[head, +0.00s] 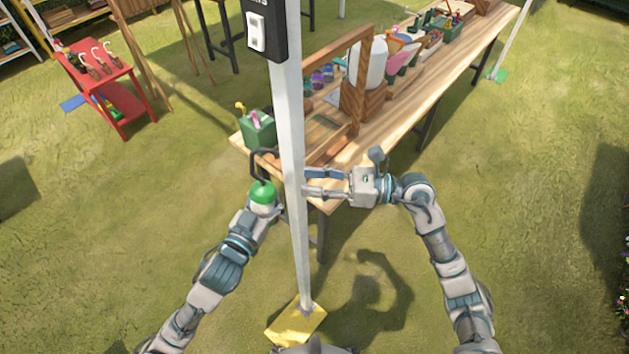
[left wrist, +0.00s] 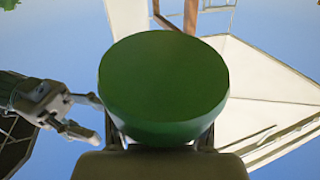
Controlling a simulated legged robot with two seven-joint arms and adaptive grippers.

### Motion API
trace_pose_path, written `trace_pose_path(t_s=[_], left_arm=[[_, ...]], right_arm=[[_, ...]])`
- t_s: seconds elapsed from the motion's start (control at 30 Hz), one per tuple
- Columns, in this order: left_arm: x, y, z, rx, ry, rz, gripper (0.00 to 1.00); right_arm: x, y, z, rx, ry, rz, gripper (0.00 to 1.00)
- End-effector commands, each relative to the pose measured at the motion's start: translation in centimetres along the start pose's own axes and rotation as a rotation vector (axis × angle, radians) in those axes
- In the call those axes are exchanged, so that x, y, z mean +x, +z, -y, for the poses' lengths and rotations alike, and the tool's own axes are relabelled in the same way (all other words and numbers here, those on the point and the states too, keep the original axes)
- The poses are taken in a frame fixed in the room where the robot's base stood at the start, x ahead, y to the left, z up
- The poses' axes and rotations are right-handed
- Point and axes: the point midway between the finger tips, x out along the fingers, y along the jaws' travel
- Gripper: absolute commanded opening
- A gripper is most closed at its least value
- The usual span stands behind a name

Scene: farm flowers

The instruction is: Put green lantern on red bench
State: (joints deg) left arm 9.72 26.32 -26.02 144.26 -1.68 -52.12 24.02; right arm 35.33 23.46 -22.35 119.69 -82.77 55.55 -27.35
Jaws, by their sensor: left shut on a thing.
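The green lantern (head: 262,191) is at the end of my left arm, left of the white pole; a dark handle shows above its green part. In the left wrist view its round green face (left wrist: 163,88) fills the middle. My left gripper (head: 262,208) is shut on it, its fingers mostly hidden behind it. My right gripper (head: 322,184) is open and empty, pointing left at the pole over the table's near end; it also shows in the left wrist view (left wrist: 88,118). The red bench (head: 112,82) stands far left on the grass, with several small hooked items on top.
A white pole (head: 294,150) on a yellow foot (head: 296,322) stands between my grippers. The wooden table (head: 388,150) holds a green box (head: 257,128), a wooden frame and several tools. Wooden easel legs (head: 150,55) stand right of the bench. Grass at left is open.

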Motion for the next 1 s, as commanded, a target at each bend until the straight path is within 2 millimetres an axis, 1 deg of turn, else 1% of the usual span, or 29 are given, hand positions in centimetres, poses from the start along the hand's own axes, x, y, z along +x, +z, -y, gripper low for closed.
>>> trace_pose_path(t_s=[0.03,0.17,0.27,0.5,0.6,0.7,0.83,1.0], left_arm=[[0.0,-0.1,0.0,0.000,0.000,-0.002,0.00],[0.0,-0.1,0.0,0.000,0.000,-0.002,0.00],[0.0,-0.1,0.0,0.000,0.000,-0.002,0.00],[0.0,-0.1,0.0,0.000,0.000,-0.002,0.00],[0.0,-0.1,0.0,0.000,0.000,-0.002,0.00],[0.0,-0.1,0.0,0.000,0.001,-0.003,0.00],[0.0,-0.1,-0.1,0.001,0.001,-0.004,0.00],[0.0,-0.2,-0.1,0.001,0.002,-0.004,0.00]], right_arm=[[0.2,0.2,-0.6,-0.039,0.004,-0.019,0.39],[1.2,0.3,-0.9,-0.071,0.007,-0.035,0.39],[2.8,0.3,-0.9,-0.068,0.008,-0.033,0.39],[7.7,0.1,-0.9,-0.066,0.007,-0.031,0.39],[9.4,0.1,-1.0,-0.065,0.007,-0.031,0.39],[10.8,0.0,-0.9,-0.062,0.007,-0.032,0.39],[11.8,-0.1,-0.9,-0.063,0.005,-0.033,0.39],[12.0,-0.2,-0.9,-0.063,0.004,-0.034,0.39]])
